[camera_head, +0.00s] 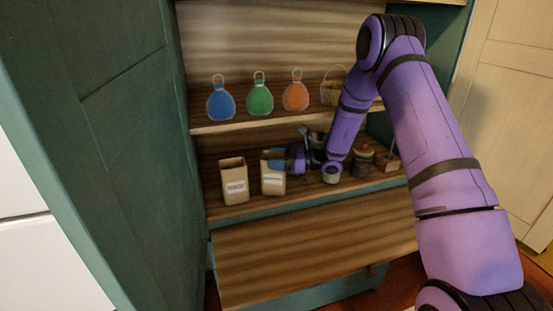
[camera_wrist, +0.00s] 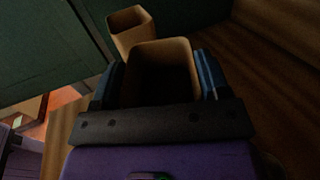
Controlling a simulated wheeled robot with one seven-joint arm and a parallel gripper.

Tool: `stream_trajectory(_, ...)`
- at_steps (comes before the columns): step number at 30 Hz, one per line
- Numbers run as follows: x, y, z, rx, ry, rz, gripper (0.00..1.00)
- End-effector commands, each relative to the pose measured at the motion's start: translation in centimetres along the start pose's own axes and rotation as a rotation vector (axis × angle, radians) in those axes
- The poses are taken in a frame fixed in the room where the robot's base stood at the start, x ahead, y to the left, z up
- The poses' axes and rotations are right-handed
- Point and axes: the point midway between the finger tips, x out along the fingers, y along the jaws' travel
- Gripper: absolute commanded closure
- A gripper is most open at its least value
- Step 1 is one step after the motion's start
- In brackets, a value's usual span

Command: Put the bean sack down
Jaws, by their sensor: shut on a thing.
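The bean sack is most likely the tan open-topped bag (camera_head: 272,184) that my gripper (camera_head: 274,165) is shut on. In the head view it is upright on or just above the lower shelf; I cannot tell whether its base touches the wood. In the wrist view the held bag (camera_wrist: 160,50) sits between my two blue fingers, its dark open mouth facing the camera. A similar tan bag with a label (camera_head: 234,182) stands to its left on the lower shelf, apart from it. That second bag also shows in the wrist view (camera_wrist: 130,28), beyond the held one.
The lower shelf (camera_head: 225,211) also holds a small grey-topped jar (camera_head: 331,173), a dark jar (camera_head: 362,160) and a wooden box (camera_head: 388,162) on the right. Blue (camera_head: 220,104), green (camera_head: 260,99) and orange (camera_head: 296,96) flasks and a basket (camera_head: 332,92) stand on the shelf above. A bare wooden board (camera_head: 310,258) lies below.

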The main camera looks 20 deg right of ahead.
Motion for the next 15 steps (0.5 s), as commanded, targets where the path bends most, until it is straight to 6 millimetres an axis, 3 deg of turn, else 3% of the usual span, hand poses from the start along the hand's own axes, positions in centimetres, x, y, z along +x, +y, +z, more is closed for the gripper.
stream_trajectory(7, -0.01, 0.0, -0.26, 0.0, -0.001, 0.0, 0.95)
stream_trajectory(8, -0.01, 0.01, -0.26, 0.0, 0.001, 0.0, 0.24)
stream_trajectory(10, -0.01, 0.02, -0.25, 0.0, 0.001, 0.0, 0.08)
stream_trajectory(15, -0.01, 0.02, -0.25, 0.0, 0.001, 0.0, 0.06)
